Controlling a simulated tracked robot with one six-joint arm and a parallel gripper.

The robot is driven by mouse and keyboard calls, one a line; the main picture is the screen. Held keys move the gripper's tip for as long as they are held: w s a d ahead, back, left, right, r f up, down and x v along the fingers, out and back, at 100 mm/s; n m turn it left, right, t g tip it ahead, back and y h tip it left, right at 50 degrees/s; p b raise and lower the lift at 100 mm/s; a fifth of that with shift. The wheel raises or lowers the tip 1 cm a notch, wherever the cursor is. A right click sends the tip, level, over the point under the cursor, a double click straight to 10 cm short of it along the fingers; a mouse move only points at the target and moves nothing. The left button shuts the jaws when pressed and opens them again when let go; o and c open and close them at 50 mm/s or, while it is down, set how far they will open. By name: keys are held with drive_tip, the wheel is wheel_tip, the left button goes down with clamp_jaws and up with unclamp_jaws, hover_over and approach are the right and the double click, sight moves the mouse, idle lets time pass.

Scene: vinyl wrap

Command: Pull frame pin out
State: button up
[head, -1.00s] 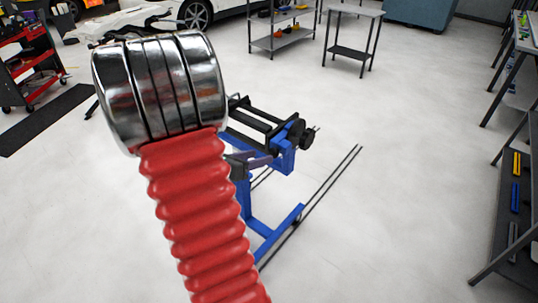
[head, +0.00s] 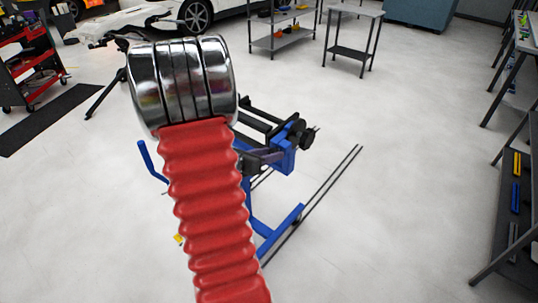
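A blue frame stand (head: 276,228) with a black clamp-like top and a black round knob (head: 300,133) stands in the middle of the floor. My arm, a red ribbed sleeve with a banded chrome end, covers the left part of the stand in the head view. I cannot make out the frame pin; it may be hidden behind my arm or too small to tell. My gripper's fingers do not show, so its hold on anything cannot be seen.
A red tool cart (head: 32,60) and a black mat (head: 45,119) are at the left. A white car (head: 200,12) and a grey shelf (head: 283,35) are at the back. A small table (head: 352,38) stands back right, and shelving lines the right edge.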

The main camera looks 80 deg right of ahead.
clamp_jaws()
